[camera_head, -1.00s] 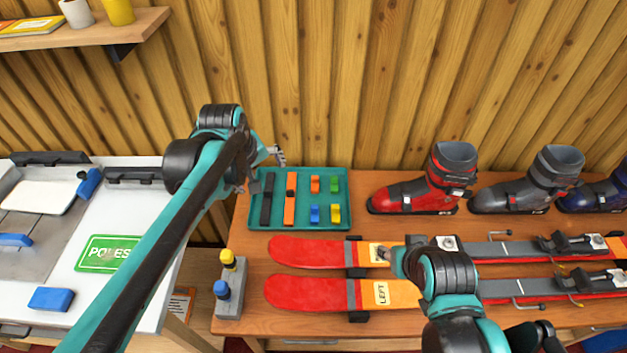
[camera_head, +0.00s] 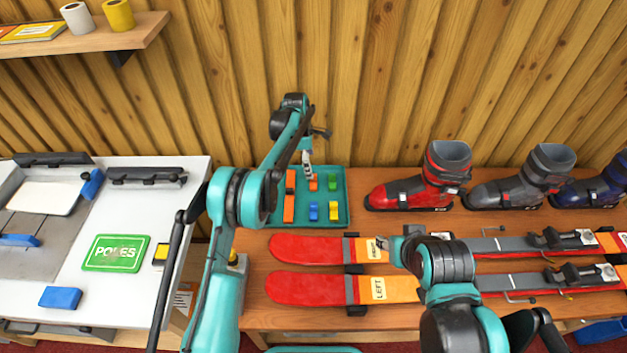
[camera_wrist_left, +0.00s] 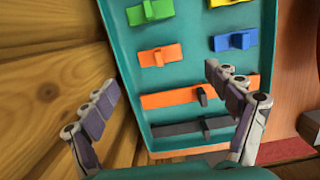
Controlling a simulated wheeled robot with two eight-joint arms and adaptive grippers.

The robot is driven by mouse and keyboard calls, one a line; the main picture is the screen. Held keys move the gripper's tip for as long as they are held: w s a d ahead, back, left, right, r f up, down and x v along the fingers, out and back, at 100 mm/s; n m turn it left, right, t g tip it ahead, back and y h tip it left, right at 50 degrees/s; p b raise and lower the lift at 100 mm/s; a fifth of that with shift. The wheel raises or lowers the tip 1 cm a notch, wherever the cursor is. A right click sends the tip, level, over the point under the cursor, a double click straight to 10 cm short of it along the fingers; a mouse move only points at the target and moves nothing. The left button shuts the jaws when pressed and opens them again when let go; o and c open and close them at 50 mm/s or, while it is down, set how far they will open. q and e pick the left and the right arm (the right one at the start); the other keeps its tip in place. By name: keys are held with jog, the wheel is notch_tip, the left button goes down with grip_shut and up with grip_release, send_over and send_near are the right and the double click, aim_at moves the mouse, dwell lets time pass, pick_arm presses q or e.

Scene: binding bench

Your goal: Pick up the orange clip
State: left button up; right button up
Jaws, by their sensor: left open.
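The orange clip (camera_head: 313,184) lies in the teal tray (camera_head: 342,222) on the bench. In the left wrist view the orange clip (camera_wrist_left: 160,55) is a short block with a raised tab, ahead of and between my fingers. My left gripper (camera_head: 307,168) is over the back of the tray, just above and behind the clip, partly covering it. In the left wrist view my left gripper (camera_wrist_left: 163,105) is wide open with nothing between its fingertips.
Green (camera_head: 333,183), blue (camera_head: 313,212) and yellow (camera_head: 334,211) clips share the tray. A long orange bar (camera_wrist_left: 180,95) and a dark bar (camera_wrist_left: 192,127) lie beside them. The wooden wall is close behind. Skis (camera_head: 310,289) and a red boot (camera_head: 430,185) stand to the right.

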aim_at(314, 180)
pick_arm(q)
jog(key=f, duration=0.2)
jog(key=f+b, duration=0.1)
jog(key=shift+d, duration=0.25)
jog(key=f+b, duration=0.1)
jog(key=f, duration=0.2)
jog(key=d+f+b, duration=0.1)
jog(key=f, duration=0.1)
jog(key=shift+w+b, duration=0.1)
jog(key=shift+b, duration=0.2)
jog(key=shift+a+r, duration=0.1)
jog(key=shift+r, duration=0.05)
jog(key=c, duration=1.2)
